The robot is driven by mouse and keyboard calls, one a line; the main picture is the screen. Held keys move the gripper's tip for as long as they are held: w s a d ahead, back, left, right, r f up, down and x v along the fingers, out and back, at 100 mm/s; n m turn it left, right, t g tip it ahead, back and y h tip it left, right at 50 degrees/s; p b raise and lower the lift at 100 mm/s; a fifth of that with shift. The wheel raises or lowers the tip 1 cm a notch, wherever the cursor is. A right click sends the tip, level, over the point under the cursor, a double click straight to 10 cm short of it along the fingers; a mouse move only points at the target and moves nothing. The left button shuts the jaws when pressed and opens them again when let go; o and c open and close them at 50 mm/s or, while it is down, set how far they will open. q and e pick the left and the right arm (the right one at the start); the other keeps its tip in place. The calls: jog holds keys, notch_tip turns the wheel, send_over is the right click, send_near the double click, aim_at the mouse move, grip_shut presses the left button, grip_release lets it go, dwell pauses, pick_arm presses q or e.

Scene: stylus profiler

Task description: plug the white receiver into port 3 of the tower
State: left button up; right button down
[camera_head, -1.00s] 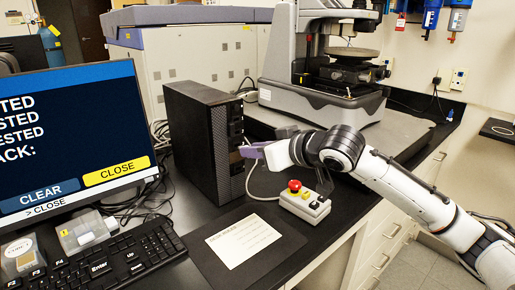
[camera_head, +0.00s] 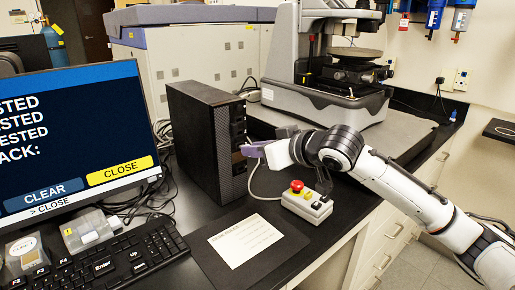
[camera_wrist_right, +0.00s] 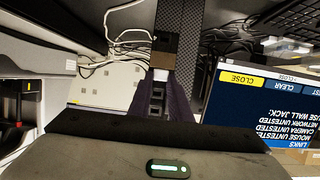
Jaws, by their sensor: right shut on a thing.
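The black tower (camera_head: 205,140) stands upright on the bench, its front with the ports facing right. My right gripper (camera_head: 250,150) is at that front, around mid height. In the right wrist view its purple jaws (camera_wrist_right: 168,100) are shut on a small white piece, which looks like the white receiver (camera_wrist_right: 160,75). The receiver's far end meets or nearly meets a dark and brown block at the tower's front (camera_wrist_right: 165,48); I cannot tell whether it is inserted. The port numbers are not readable. My left gripper is not in view.
A control box (camera_head: 307,205) with a red button sits below my right arm. A paper sheet (camera_head: 245,240) lies in front of the tower. A monitor (camera_head: 75,135) and keyboard (camera_head: 100,262) are at the left. The profiler (camera_head: 335,75) stands behind.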

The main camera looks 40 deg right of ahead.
jog(key=shift+w+a+r+p, duration=0.1)
jog(key=shift+w+p, duration=0.45)
jog(key=shift+w, duration=0.1)
jog(key=shift+w, duration=0.15)
jog(key=c, duration=1.5)
grip_release()
jog(key=shift+c, duration=0.2)
jog(key=shift+c, duration=0.5)
jog(key=s+b, duration=0.2)
jog(key=s, duration=0.5)
jog(key=shift+d+b, duration=0.25)
jog(key=shift+b, duration=0.15)
jog(key=shift+s, duration=0.1)
